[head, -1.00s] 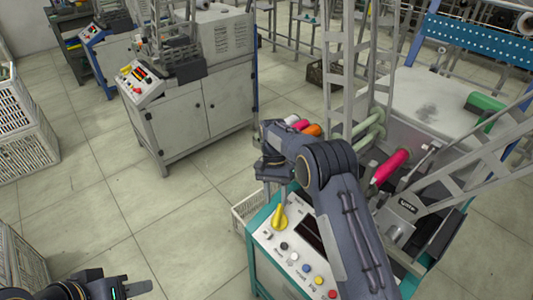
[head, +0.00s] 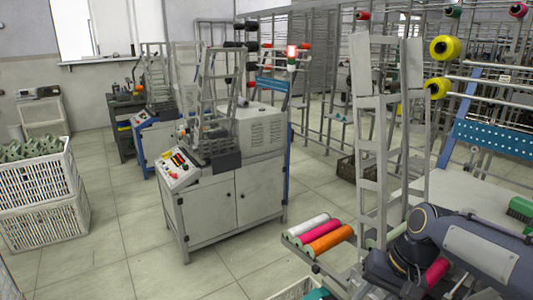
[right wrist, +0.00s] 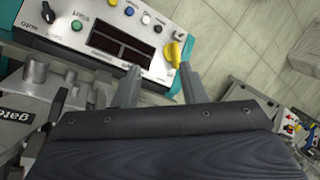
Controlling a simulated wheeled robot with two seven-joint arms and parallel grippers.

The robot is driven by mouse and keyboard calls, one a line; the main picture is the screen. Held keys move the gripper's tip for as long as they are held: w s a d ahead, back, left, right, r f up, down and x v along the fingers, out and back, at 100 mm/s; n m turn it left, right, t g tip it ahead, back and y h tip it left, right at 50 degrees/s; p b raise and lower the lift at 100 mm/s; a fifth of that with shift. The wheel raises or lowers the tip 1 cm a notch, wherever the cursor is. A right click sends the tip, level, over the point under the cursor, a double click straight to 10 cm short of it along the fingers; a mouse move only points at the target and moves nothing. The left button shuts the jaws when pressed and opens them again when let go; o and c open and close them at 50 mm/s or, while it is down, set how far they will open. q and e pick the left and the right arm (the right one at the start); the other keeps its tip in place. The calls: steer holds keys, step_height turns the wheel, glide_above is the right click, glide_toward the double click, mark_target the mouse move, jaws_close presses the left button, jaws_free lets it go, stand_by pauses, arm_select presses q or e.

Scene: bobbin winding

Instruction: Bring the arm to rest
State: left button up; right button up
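My right arm (head: 470,245) comes in at the lower right of the head view, bent over the winding machine. In the right wrist view my right gripper (right wrist: 160,78) has its two fingers apart with nothing between them. Its fingertips are near the lower edge of the control panel (right wrist: 75,20), close to the yellow knob (right wrist: 175,54). I cannot tell whether they touch. The right gripper's fingers are not clear in the head view. My left gripper is out of view.
White, pink (head: 320,232) and orange (head: 328,240) spools lie beside the machine's upright frame (head: 370,150). A magenta bobbin (head: 437,271) is partly behind my arm. A grey machine cabinet (head: 235,200) stands mid-floor. White crates (head: 45,225) are at the left. Tiled floor lies between.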

steer(key=s+f+n+t, duration=0.25)
steer(key=s+t, duration=0.25)
steer(key=s, duration=1.2)
steer(key=r+p, duration=0.4)
steer(key=r, duration=0.1)
steer(key=shift+s+a+r+p, duration=0.1)
steer(key=shift+s+a+p, duration=0.1)
steer(key=shift+a+p, duration=0.2)
steer(key=shift+m, duration=0.25)
